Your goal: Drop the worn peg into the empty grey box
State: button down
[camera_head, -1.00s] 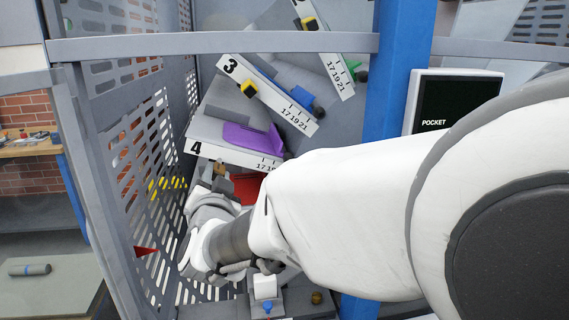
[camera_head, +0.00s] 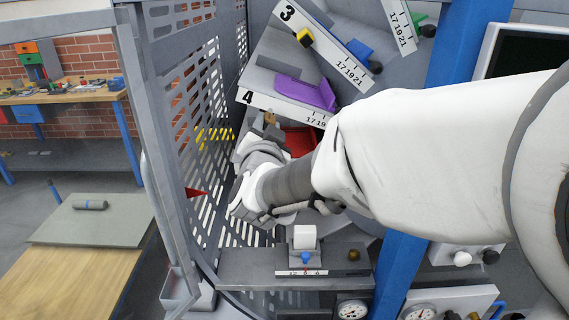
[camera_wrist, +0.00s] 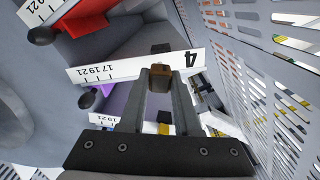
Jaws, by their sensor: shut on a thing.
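My gripper (camera_wrist: 162,85) is shut on a small brown peg, taken as the worn peg (camera_wrist: 159,76), which sits between the fingertips in the wrist view. The fingertips are close to the end of the white scale strip marked 4 (camera_wrist: 120,69). I cannot tell whether the peg touches the strip. In the head view the brown peg (camera_head: 269,117) shows small beside the strip, and my arm hides most of the gripper. A small open grey box (camera_head: 180,288) is at the lower left of the frame; its visible inside looks empty.
A slotted grey side panel (camera_head: 205,110) stands close left of my gripper. A purple tray (camera_head: 305,92) and red part (camera_head: 300,140) are nearby. A ledge (camera_head: 240,262) with a scale crosses below.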

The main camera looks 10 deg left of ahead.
notch_tip(320, 180, up, 14)
jog(key=p, duration=1.4)
jog(key=shift+r, duration=0.2)
